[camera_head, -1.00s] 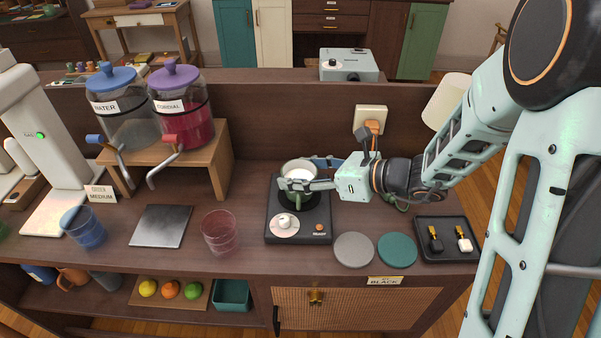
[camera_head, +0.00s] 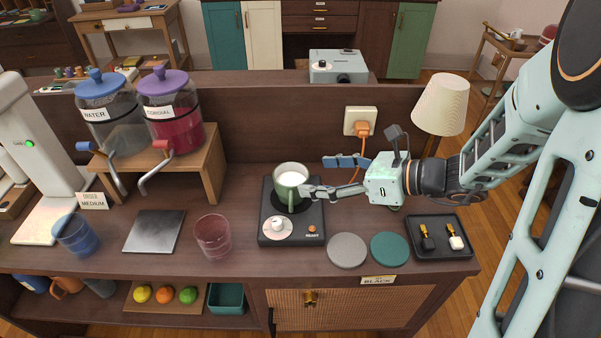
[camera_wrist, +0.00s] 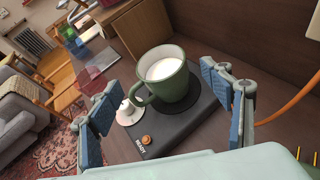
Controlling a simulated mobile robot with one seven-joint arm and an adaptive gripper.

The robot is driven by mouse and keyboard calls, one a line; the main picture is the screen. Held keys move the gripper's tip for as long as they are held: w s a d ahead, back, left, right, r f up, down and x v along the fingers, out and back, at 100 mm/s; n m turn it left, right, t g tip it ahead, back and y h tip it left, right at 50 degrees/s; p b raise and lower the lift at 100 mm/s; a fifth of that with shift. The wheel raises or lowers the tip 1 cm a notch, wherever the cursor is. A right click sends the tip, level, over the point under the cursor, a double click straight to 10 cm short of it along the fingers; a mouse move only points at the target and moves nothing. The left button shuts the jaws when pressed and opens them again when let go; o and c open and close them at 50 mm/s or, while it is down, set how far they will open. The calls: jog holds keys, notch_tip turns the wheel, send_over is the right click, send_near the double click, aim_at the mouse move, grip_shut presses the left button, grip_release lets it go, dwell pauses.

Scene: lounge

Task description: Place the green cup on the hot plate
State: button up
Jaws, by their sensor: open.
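The green cup (camera_head: 290,183) stands upright on the dark round plate of the black hot plate (camera_head: 267,233), with white liquid inside. In the wrist view the cup (camera_wrist: 168,84) sits on the hot plate (camera_wrist: 172,135), its handle toward the left of the picture. My gripper (camera_head: 333,178) is to the right of the cup, its blue-padded fingers spread wide. In the wrist view my gripper (camera_wrist: 163,110) is open and empty, with the cup beyond the fingertips and between them in the picture. One finger appears near the cup's right side in the head view; I cannot tell if it touches.
A pink glass (camera_head: 214,236) and a dark square plate (camera_head: 154,231) stand left of the hot plate. Grey (camera_head: 347,250) and teal (camera_head: 390,249) discs and a black tray (camera_head: 440,253) lie to the right. An orange plug and cord (camera_head: 362,130) hang behind my gripper.

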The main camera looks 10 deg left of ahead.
jog(key=shift+v, duration=2.15)
